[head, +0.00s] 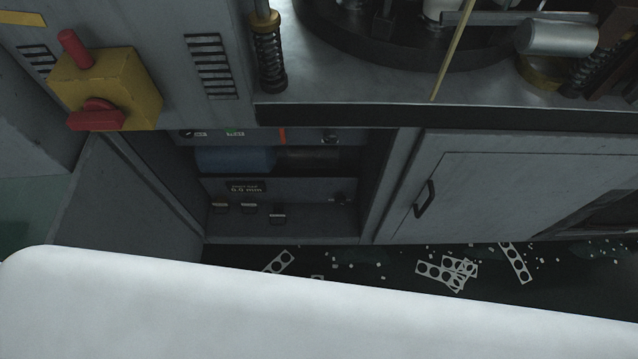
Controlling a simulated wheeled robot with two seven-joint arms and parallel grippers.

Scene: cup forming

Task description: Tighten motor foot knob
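An open bay (365,190) in the lower grey machine cabinet holds a blue motor-like cylinder (235,160) with a darker part at its right. A small dark knob-like part (341,199) sits at the right of the panel below the cylinder. It is too small and dark to tell whether it is the motor foot knob or how tight it is. Several small light-edged tabs (249,208) stand on that panel's left half, near a dark label (246,187). Neither of my grippers shows in the head view.
A yellow box with a red rotary switch (96,114) sticks out at upper left. A closed cabinet door with a black handle (425,198) stands right of the bay. Punched metal strips (515,262) and scraps litter the dark floor. The bottom of the view is blocked.

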